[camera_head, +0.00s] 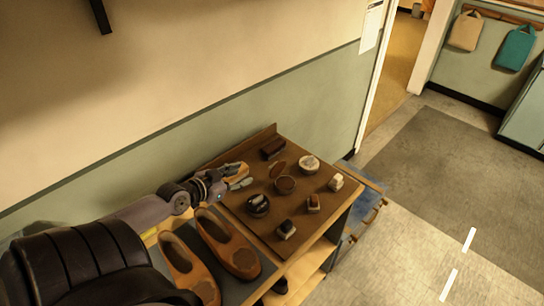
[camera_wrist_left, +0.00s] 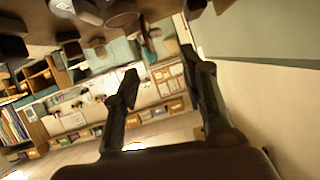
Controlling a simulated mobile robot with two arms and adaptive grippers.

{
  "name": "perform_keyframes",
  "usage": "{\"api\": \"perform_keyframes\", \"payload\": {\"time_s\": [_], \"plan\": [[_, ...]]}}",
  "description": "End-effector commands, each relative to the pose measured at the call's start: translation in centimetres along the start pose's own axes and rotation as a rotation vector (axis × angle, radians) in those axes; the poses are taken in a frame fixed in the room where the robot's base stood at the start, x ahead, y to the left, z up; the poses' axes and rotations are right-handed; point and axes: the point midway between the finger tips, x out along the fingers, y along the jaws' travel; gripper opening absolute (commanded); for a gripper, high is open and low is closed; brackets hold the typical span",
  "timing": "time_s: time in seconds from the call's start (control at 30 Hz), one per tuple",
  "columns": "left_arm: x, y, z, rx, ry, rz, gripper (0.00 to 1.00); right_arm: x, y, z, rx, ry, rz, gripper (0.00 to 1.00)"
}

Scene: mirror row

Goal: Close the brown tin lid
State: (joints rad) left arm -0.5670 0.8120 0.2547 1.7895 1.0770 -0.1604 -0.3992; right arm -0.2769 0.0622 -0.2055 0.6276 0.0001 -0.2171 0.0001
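The brown tin (camera_head: 285,185) stands open on the wooden table top (camera_head: 262,226). Its lid (camera_head: 278,170) is raised at a steep tilt at the tin's back-left edge. My left gripper (camera_head: 239,177) is to the left of the lid, over the left edge of the table top, apart from the tin. In the left wrist view its two dark fingers (camera_wrist_left: 160,62) are spread with nothing between them. That view is turned over, and a round tin base and thin upright lid (camera_wrist_left: 148,40) show near its top. My right gripper is not in view.
A dark-content tin (camera_head: 258,205) and a pale-topped tin (camera_head: 308,163) flank the brown tin. Several brushes stand around, including a dark brush (camera_head: 272,148) behind the lid. Tan shoes (camera_head: 228,244) lie at front left. The wall (camera_head: 320,105) runs close behind.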

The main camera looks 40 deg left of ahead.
Motion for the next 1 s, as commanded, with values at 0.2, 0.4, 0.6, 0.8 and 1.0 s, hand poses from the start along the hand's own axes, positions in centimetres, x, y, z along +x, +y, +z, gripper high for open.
{"api": "perform_keyframes", "payload": {"time_s": [0.2,0.4,0.6,0.8,1.0], "plan": [[2.8,0.0,0.2,-0.003,0.006,-0.001,0.40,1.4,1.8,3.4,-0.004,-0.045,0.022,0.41],[6.3,0.0,0.3,-0.003,0.005,-0.002,0.40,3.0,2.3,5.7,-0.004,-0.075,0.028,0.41],[9.8,0.0,0.4,-0.003,0.005,-0.003,0.40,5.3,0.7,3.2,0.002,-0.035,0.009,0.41],[13.3,0.1,0.4,-0.004,0.004,-0.002,0.40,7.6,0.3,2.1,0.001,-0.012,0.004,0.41],[15.9,0.0,0.3,-0.002,0.003,-0.002,0.40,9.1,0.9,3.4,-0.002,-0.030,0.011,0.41]]}}
